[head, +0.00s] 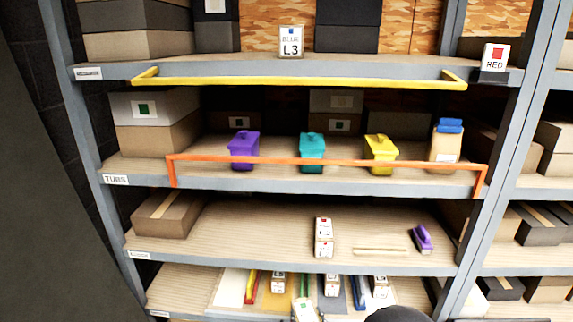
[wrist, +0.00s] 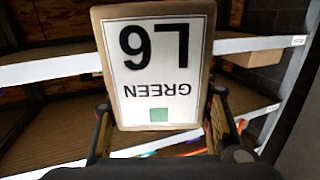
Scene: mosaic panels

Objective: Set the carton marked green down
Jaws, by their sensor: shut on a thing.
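The carton marked green (wrist: 158,75) fills the middle of the wrist view. Its white label reads GREEN L6 upside down, with a green square. My gripper (wrist: 160,110) is shut on it, one dark finger on each side. In the head view, a white-labelled carton (head: 305,311) at the bottom edge appears to be the same one, partly cut off. The gripper's fingers cannot be made out there. The carton's underside is hidden.
The lowest visible shelf (head: 185,285) holds coloured panels and several small cartons. The shelf above has a white carton (head: 323,238), a purple item (head: 421,239) and free room left of centre. An orange rail (head: 330,162) fronts the tubs; a yellow rail (head: 300,82) is higher.

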